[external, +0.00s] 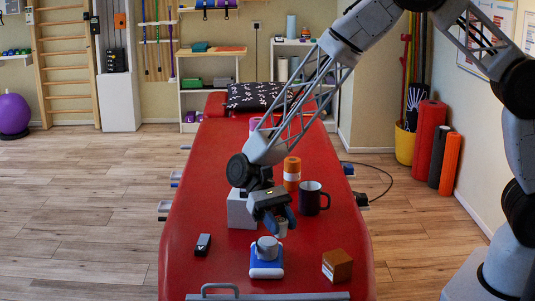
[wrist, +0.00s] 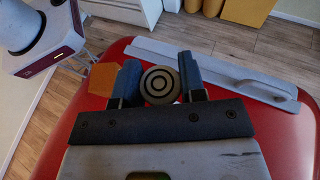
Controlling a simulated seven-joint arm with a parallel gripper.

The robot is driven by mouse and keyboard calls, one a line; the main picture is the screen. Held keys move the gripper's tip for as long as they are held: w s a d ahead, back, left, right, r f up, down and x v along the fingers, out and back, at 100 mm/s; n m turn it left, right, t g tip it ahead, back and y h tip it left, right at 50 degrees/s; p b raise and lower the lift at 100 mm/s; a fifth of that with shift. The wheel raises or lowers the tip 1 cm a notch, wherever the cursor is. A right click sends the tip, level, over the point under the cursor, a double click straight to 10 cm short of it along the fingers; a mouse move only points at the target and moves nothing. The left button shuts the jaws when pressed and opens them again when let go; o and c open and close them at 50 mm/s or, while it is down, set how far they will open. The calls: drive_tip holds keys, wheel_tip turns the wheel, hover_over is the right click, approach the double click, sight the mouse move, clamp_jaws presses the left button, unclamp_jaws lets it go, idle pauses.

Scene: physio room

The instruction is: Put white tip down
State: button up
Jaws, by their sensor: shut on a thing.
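My gripper (external: 281,222) is shut on the white tip (external: 282,230), a small pale piece hanging just below the dark fingers in the external view. In the wrist view, a round grey face with dark concentric rings, apparently the top of the tip (wrist: 160,85), sits between the two blue-grey fingers (wrist: 160,83). The tip is above the red table, close behind a blue-and-white device (external: 266,268) with a grey cylinder (external: 267,247) standing on it. The tip's underside is hidden in the wrist view, and I cannot make out the device there.
A black mug (external: 312,198), an orange-and-white can (external: 292,173) and a white box (external: 240,210) stand close around my gripper. A brown box (external: 337,265) is at front right, a small black object (external: 203,244) at front left.

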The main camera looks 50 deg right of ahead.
drive_tip(key=w+a+r+m+t+y, duration=0.4)
drive_tip(key=w+a+m+t+y, duration=0.15)
drive_tip(key=w+a+m, duration=0.2)
drive_tip(key=w+a+r+m+t+y, duration=0.4)
drive_tip(key=w+a+m+t, duration=0.3)
drive_tip(key=w+a, duration=0.2)
hover_over(189, 278)
wheel_tip(189, 278, down, 10)
drive_tip(key=shift+f, duration=0.55)
drive_tip(key=shift+f, duration=3.1)
drive_tip(key=shift+f, duration=1.9)
